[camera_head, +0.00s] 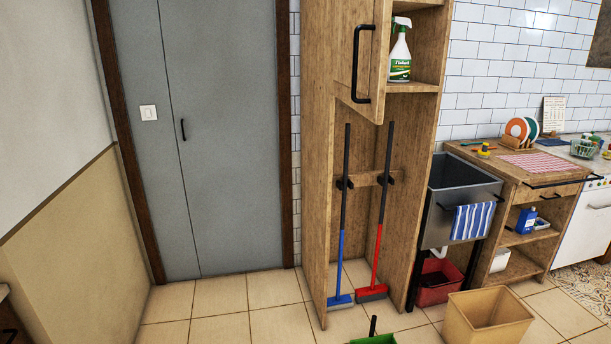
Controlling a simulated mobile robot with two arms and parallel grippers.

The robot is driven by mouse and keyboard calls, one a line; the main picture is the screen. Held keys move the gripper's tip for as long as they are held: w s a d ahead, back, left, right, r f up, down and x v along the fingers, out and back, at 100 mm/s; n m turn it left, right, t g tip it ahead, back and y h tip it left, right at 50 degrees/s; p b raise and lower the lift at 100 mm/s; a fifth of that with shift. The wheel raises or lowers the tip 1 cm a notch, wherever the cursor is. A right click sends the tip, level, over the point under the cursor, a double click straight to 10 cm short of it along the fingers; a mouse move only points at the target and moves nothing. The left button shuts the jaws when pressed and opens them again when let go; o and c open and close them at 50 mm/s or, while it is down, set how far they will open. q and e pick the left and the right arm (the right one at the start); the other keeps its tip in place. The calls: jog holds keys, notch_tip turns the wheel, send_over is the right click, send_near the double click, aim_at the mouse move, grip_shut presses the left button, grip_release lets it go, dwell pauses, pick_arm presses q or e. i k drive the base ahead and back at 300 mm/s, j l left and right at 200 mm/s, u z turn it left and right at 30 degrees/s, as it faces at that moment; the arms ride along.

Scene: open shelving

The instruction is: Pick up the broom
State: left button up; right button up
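Two brooms stand upright in the tall open wooden cabinet (320,215). The blue broom (341,255) is on the left, with a black upper handle, blue lower handle and blue head on the floor. The red broom (377,250) is on the right, leaning slightly, with a black upper handle and red head. Both pass by black holders on a wooden crossbar (362,180) at mid-height. Neither of my grippers shows in the head view, so nothing is seen touching the brooms.
An open upper cabinet door (352,50) with a black handle hangs above the brooms. A green dustpan (374,338) and a wooden bin (487,315) stand on the floor in front. A metal sink (455,205) is right. Tiled floor before the grey door (225,150) is clear.

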aim_at(373, 292)
jog(key=i, duration=2.2)
